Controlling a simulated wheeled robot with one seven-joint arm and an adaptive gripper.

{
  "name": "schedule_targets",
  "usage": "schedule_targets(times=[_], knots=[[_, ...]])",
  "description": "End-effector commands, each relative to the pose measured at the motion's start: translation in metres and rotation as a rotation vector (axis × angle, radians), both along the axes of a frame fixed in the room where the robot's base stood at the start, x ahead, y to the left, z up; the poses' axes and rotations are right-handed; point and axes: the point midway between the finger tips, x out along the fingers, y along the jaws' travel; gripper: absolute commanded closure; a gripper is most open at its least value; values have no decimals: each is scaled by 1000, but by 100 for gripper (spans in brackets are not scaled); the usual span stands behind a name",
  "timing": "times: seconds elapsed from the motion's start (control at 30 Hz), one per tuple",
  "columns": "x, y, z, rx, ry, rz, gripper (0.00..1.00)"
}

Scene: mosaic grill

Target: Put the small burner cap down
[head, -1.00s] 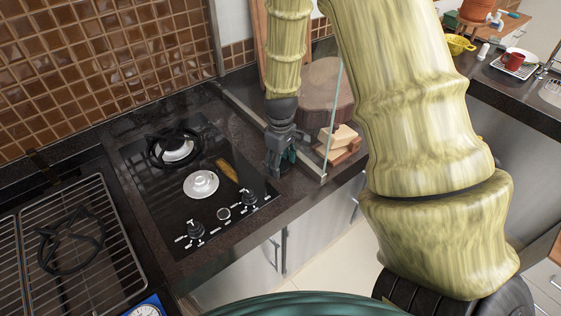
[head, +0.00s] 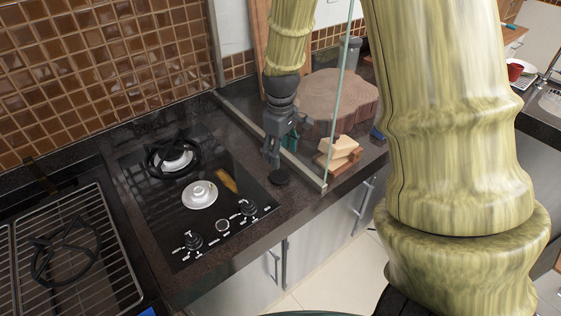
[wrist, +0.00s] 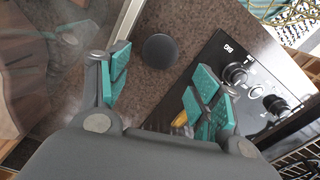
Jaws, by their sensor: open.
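The small burner cap (head: 279,176) is a black disc lying flat on the dark stone counter, just right of the hob and left of the glass panel. In the wrist view it shows as a dark round disc (wrist: 160,50), lying beyond the fingertips and apart from them. My gripper (head: 273,158) is open and empty above the counter, just behind the cap. In the wrist view its teal-padded fingers (wrist: 160,95) are spread wide with nothing between them. The black hob (head: 190,235) has a bare silver burner (head: 199,194) at its front and a rear burner under a black pan support (head: 172,158).
A glass panel (head: 341,90) stands right of the cap, close to my gripper. Beyond it are a round wooden block (head: 325,100) and light wooden pieces (head: 340,150). A brown-yellow object (head: 226,180) lies on the hob. A grill grate (head: 90,225) is at left.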

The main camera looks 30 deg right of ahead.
Motion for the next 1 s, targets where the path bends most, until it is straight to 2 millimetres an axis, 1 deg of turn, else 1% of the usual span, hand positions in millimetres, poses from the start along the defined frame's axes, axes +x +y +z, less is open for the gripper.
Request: schedule_targets(times=[0.1, 0.2, 0.33, 0.5, 1.0], knots=[[0, 0, 14, -1, -3, 1, 36], [0, 0, 23, -1, -1, 0, 36], [0, 0, 30, 0, 0, 0, 36], [0, 0, 34, 0, 1, -1, 36], [0, 0, 34, 0, 1, 0, 36]])
